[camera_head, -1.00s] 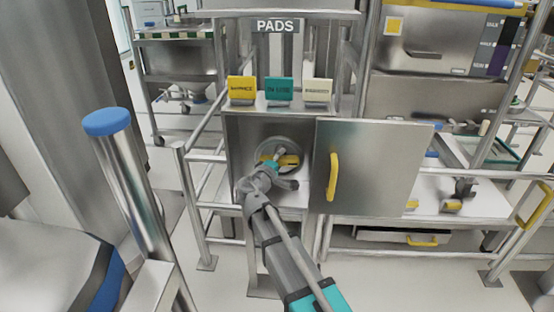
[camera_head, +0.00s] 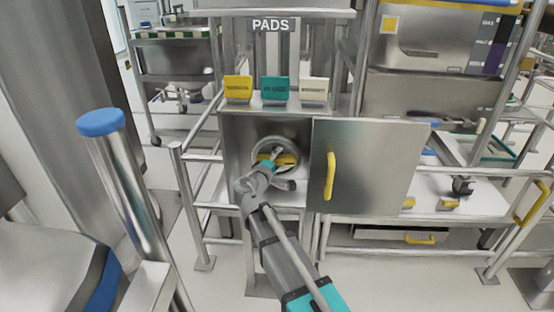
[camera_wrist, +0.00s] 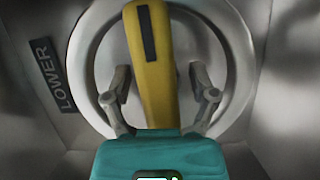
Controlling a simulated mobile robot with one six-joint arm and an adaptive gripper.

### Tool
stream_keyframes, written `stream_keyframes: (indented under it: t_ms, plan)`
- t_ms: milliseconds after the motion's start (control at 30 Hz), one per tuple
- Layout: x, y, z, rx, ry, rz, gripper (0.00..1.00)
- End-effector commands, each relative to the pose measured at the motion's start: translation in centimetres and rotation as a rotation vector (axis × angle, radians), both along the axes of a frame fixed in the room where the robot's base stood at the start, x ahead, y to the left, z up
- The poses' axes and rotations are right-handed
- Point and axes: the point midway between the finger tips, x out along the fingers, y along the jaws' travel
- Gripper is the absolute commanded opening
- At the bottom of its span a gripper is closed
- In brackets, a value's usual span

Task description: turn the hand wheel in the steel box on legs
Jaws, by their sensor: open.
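The steel box on legs (camera_head: 237,165) stands open in the head view. Its door with a yellow handle is swung out to the right. Inside, at the back, is the round grey hand wheel (camera_head: 293,146) with a yellow bar across it. In the wrist view the wheel's rim (camera_wrist: 236,60) fills the picture's top, and the yellow bar (camera_wrist: 150,60) stands nearly upright. My gripper (camera_wrist: 163,90) is open, with one finger on each side of the yellow bar. Small gaps show between the fingers and the bar. The bar's lower end is hidden by my gripper's body.
The open door (camera_head: 370,165) stands close to the right of my arm. A LOWER label (camera_wrist: 52,75) is on the box's inside, left in the wrist view. Yellow, teal and white cards (camera_head: 275,91) stand on top. A blue-capped post (camera_head: 101,122) is at left.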

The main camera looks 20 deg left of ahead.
Motion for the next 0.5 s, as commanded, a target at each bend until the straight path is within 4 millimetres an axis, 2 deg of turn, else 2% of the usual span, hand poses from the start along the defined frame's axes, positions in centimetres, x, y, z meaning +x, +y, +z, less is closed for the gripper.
stream_keyframes:
  t_ms: [500]
  plan:
    - [-5.9, 0.7, 0.0, 0.001, -0.001, 0.000, 0.74]
